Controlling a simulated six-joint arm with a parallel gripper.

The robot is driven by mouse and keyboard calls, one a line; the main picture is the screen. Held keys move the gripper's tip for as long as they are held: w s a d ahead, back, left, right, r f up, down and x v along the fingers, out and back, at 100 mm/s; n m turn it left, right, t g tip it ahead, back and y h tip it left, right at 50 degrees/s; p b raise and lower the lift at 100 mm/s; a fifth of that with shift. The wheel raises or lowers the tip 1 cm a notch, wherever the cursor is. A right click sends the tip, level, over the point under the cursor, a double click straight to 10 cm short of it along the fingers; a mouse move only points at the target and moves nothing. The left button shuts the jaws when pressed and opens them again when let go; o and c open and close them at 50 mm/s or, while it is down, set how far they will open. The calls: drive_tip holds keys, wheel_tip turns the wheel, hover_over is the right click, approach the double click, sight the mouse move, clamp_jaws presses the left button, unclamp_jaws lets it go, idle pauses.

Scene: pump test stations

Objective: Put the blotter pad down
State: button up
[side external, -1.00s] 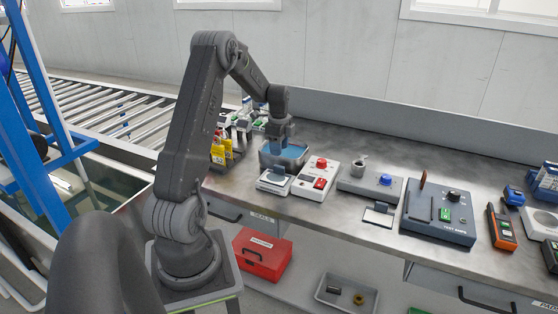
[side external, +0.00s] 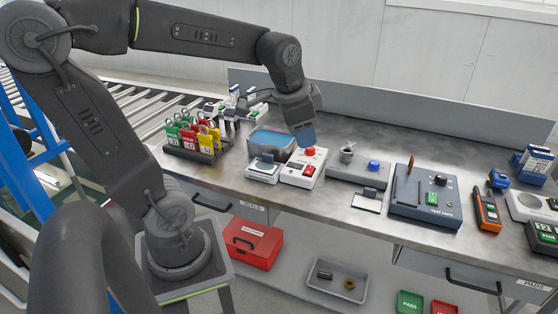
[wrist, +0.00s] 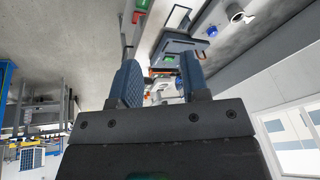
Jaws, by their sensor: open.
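A flat white pad with a dark block at its back edge (side external: 367,200) lies on the bench in front of the grey station with the blue knob; it looks like the blotter pad. A flat white item in a dark frame, probably the same pad, shows in the wrist view (wrist: 179,17). A similar pale unit with a dark block on top (side external: 263,169) stands by the blue-filled tray, so I cannot be sure which is the blotter. My gripper (side external: 306,144) is open and empty, raised around the white box with red buttons (side external: 303,169), apart from both pads.
The blue-filled tray (side external: 271,140) and a rack of coloured padlock tags (side external: 195,143) are to the left. The grey station (side external: 350,172) carries a small metal cup (side external: 347,154). Right of it are a dark test box (side external: 425,200) and an orange meter (side external: 487,212).

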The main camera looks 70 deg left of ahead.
drive_tip(key=s+d+n+t+h, duration=0.1)
drive_tip(key=s+d+n, duration=0.1)
drive_tip(key=s+d, duration=0.5)
drive_tip(key=shift+s+d+f+n+t, duration=0.35)
drive_tip(key=shift+s+d+n+t, duration=0.05)
drive_tip(key=shift+s, duration=0.25)
idle(1.1)
